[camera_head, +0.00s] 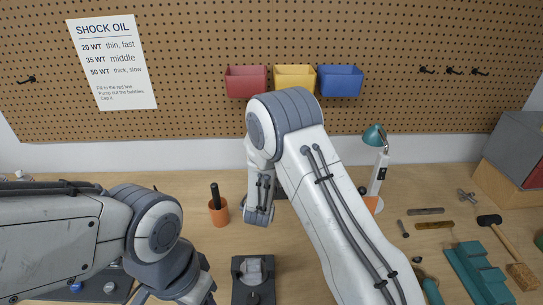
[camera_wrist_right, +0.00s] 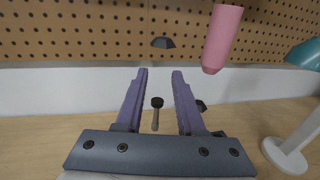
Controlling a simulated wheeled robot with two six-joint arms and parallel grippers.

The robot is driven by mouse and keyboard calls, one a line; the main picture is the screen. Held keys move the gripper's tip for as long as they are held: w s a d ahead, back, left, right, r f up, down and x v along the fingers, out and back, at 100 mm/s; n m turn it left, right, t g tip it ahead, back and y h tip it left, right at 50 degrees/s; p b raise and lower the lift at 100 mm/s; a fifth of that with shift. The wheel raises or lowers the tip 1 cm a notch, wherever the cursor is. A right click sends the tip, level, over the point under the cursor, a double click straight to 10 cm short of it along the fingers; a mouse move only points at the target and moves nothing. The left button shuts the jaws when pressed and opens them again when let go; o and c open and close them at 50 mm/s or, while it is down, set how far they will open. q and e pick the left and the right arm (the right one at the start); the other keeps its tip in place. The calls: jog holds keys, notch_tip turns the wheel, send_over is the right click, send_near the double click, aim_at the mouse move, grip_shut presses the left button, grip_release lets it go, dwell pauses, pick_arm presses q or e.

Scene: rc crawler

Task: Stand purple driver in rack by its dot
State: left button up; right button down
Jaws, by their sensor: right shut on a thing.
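My right gripper (camera_wrist_right: 160,75) shows in the right wrist view as two lilac fingers on a grey bar, pointing toward the wall. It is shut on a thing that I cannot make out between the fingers. A pink tapered cylinder (camera_wrist_right: 222,40) shows at the upper right of that view, and I cannot tell whether it is the driver. In the head view, my right arm hides its own gripper and part of the bench. No rack with dots is clearly seen. My left gripper (camera_head: 190,295) is at the bottom edge, its fingertips cut off.
An orange cup (camera_head: 218,214) with a black-handled tool stands left of my right arm. A teal lamp (camera_head: 374,137) stands to its right. Red, yellow and blue bins (camera_head: 340,80) hang on the pegboard.

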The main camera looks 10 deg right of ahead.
notch_tip(320, 180, down, 8)
jog(key=a+b, duration=0.1)
jog(key=b, duration=0.5)
jog(key=shift+f, duration=0.25)
jog(key=shift+w, duration=0.1)
jog(key=shift+c, duration=2.2)
grip_release()
